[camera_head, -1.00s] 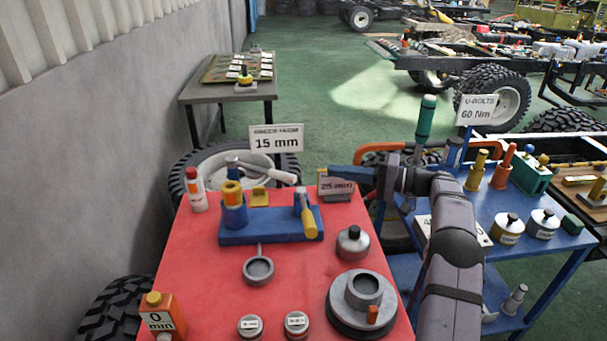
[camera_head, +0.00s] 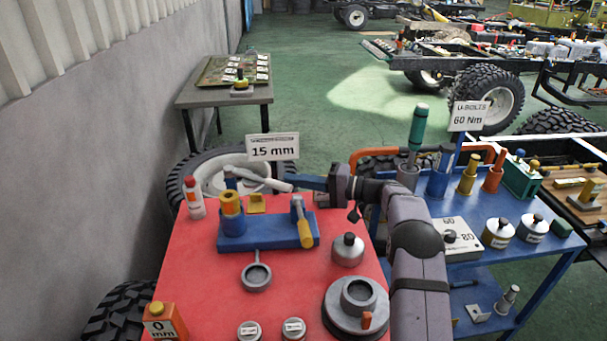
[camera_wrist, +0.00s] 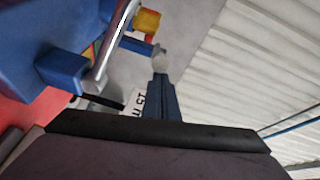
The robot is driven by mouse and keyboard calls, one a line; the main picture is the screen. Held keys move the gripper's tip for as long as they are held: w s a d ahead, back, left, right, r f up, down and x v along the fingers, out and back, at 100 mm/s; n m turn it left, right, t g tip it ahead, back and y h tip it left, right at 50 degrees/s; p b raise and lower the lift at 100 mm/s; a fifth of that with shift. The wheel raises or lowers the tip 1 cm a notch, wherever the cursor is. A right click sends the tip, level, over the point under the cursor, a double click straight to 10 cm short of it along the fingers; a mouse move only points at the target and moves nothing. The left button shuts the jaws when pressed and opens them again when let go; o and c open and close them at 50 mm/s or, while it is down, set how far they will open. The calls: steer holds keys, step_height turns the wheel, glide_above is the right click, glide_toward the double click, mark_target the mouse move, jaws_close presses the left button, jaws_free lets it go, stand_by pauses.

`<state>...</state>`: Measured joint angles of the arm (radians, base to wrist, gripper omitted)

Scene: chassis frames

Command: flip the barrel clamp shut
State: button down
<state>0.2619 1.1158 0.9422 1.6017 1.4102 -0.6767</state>
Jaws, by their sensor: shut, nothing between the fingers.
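The barrel clamp sits on a blue base (camera_head: 268,240) on the red bench top. At its left a blue holder carries a yellow barrel (camera_head: 231,202). A pale bar (camera_head: 258,179) reaches rightward from behind the barrel, raised and roughly level. A silver lever with a yellow handle (camera_head: 305,233) stands at the base's right end. My gripper (camera_head: 291,182) is shut, its blue fingers pointing left at the bar's free end. In the wrist view the fingertips (camera_wrist: 160,75) meet or nearly meet a pale rounded end; contact is unclear.
A grey ring with a stem (camera_head: 256,277), a black-knobbed pot (camera_head: 348,250) and a round grey fixture (camera_head: 357,310) lie in front. A blue cart (camera_head: 480,272) is at right.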

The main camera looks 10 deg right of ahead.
steer(key=shift+s+a+f+p, duration=0.25)
steer(key=shift+s+a+p, duration=0.2)
steer(key=shift+s+a, duration=0.3)
steer(key=shift+s, duration=0.1)
steer(key=shift+s+a+f+b, duration=0.1)
steer(key=shift+s+b, duration=0.1)
steer(key=shift+b, duration=0.2)
steer(key=s+a+b, duration=0.1)
steer(key=s+b, duration=0.1)
steer(key=s+a+b, duration=0.1)
steer(key=shift+s+a+b, duration=0.4)
steer(key=shift+d, duration=0.1)
